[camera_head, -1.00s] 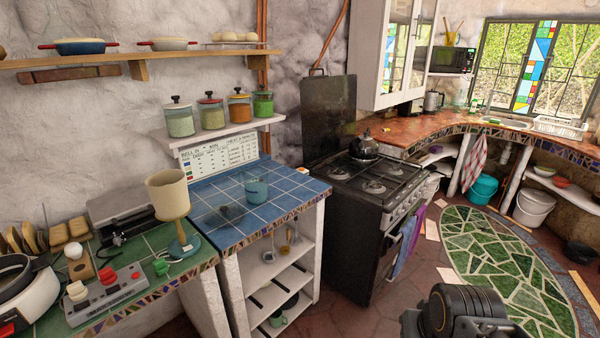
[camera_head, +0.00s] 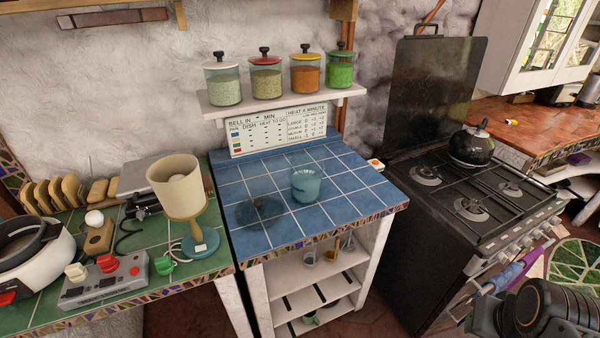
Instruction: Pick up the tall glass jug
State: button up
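A glass vessel (camera_head: 306,185), clear with a blue-teal tint, stands upright on the blue tiled counter (camera_head: 345,205), right of its middle. It is the only glass vessel on that counter; I cannot tell a handle or spout at this size. A dark round patch (camera_head: 260,212) lies on the tiles to its left; I cannot tell whether it is a shadow or a flat dish. A dark part of my arm shows at the bottom right, far from the glass vessel. No fingertips of my gripper show.
Several lidded jars (camera_head: 266,78) stand on the shelf (camera_head: 215,108) above the counter. A cream lamp (camera_head: 181,190) stands left on the green tiled counter (camera_head: 205,275). The black stove (camera_head: 440,225) with a kettle (camera_head: 470,146) is right. The blue counter's front is clear.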

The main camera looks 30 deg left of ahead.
aim_at(302, 177)
jog(key=u, duration=0.5)
jog(key=i, duration=0.7)
jog(key=u, duration=0.7)
